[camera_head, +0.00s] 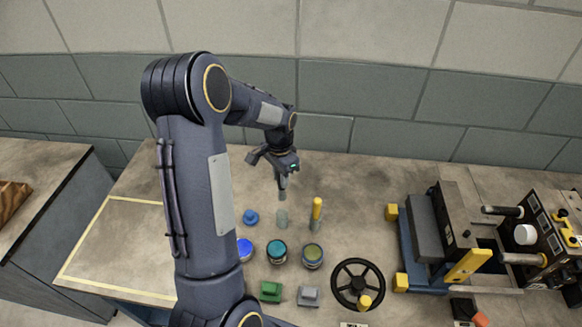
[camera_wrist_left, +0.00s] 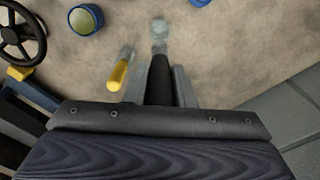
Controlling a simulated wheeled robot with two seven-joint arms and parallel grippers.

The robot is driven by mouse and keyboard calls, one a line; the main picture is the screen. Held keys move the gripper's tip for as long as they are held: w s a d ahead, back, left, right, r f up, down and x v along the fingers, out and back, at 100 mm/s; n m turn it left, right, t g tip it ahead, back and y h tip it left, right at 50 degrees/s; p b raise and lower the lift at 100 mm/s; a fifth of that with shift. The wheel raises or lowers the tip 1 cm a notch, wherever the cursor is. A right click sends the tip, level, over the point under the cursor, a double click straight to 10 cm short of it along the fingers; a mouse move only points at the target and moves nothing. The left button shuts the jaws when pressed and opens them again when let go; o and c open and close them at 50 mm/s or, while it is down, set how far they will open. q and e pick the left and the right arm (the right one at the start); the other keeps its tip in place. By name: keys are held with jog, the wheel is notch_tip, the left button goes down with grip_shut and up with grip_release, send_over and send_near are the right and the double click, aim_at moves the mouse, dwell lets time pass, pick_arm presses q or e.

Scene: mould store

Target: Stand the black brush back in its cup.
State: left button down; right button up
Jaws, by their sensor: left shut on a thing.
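My left gripper (camera_head: 281,170) is shut on the black brush, which points downward from its jaws. The brush's lower end (camera_head: 283,184) shows below the fingers in the head view. In the left wrist view the dark brush (camera_wrist_left: 160,78) runs between the fingers toward a pale, see-through cup (camera_wrist_left: 159,27). That cup (camera_head: 282,218) stands empty on the bench in the head view, just below the brush, with a gap in the picture between them. The exact height above it is hard to tell. My right gripper is out of view.
A yellow-handled brush (camera_head: 317,208) stands in a cup close on the right. A blue piece (camera_head: 251,217) lies on the left. Jars (camera_head: 276,251) stand in front. A black handwheel (camera_head: 358,284) and a machine (camera_head: 427,240) are farther right.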

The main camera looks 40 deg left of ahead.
aim_at(281, 189)
pick_arm(q)
jog(key=shift+s+f+b, duration=0.25)
jog(key=shift+f+b, duration=0.2)
jog(key=shift+f, duration=0.05)
jog(key=shift+w+f+b, duration=0.15)
jog(key=shift+f+b, duration=0.25)
jog(key=shift+f, duration=0.25)
jog(key=shift+f+b, duration=3.45)
jog(key=shift+f, duration=1.1)
jog(key=c, duration=1.1)
grip_release()
jog(key=shift+c, duration=0.2)
notch_tip(281, 189, up, 7)
jog(key=shift+f, duration=0.1)
jog(key=shift+r, duration=0.5)
